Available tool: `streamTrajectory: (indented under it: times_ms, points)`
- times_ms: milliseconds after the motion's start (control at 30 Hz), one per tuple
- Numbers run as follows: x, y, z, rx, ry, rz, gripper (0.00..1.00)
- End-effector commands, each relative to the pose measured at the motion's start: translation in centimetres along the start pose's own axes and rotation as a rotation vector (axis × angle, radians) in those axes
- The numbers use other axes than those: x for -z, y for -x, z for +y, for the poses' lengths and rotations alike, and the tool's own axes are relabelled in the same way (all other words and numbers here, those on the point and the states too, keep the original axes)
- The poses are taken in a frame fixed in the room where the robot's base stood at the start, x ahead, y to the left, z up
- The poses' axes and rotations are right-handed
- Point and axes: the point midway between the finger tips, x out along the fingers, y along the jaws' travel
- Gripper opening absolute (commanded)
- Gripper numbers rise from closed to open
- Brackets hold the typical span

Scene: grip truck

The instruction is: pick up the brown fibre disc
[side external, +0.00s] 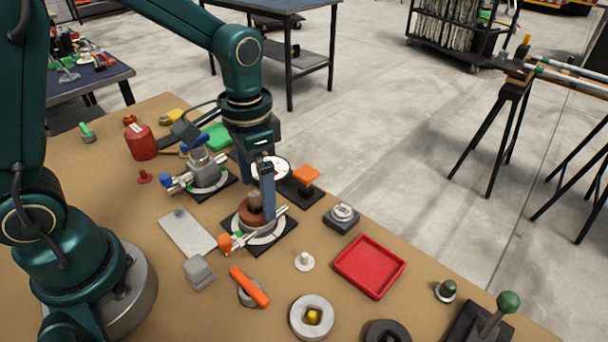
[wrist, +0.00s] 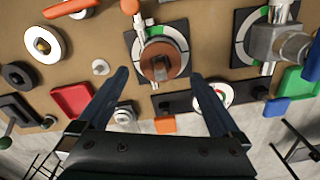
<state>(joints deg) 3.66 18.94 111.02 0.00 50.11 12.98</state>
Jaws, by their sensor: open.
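The brown fibre disc (side external: 247,218) lies on a white ring on a square black plate (side external: 284,224), with a short brown-grey post standing at its centre. In the wrist view the disc (wrist: 148,52) shows between the fingertips of my gripper (wrist: 160,75), nearer the far side of the jaws. My gripper (side external: 264,206) is open and points down at the disc in the side view. One dark finger stands close beside the disc's right edge; the other finger is not clearly seen. I cannot tell whether a finger touches the disc.
An orange-tipped silver clamp (side external: 240,240) lies at the plate's front edge. A blue-handled clamp fixture (side external: 205,176) stands to the left and an orange-topped block (side external: 306,175) behind right. A red tray (side external: 369,266) and a small white peg (side external: 304,261) sit to the right.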

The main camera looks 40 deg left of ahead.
Motion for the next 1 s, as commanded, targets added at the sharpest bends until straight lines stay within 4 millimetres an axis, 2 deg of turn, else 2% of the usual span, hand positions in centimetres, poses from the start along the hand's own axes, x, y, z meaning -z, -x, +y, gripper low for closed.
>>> streamTrajectory:
  times_ms: [200, 533, 567, 600, 767, 1000]
  points:
    - [-0.1, -2.4, 0.0, 0.000, 0.001, -0.003, 1.00]
    - [0.0, -2.9, 0.0, 0.000, 0.001, 0.000, 1.00]
    - [0.0, -2.9, 0.0, 0.000, 0.001, 0.001, 0.92]
    - [0.0, -2.9, 0.0, 0.000, 0.001, 0.001, 0.77]
    - [0.0, -2.9, 0.0, 0.000, 0.001, 0.001, 0.16]
    - [0.0, -2.8, 0.0, 0.001, 0.001, 0.002, 0.15]
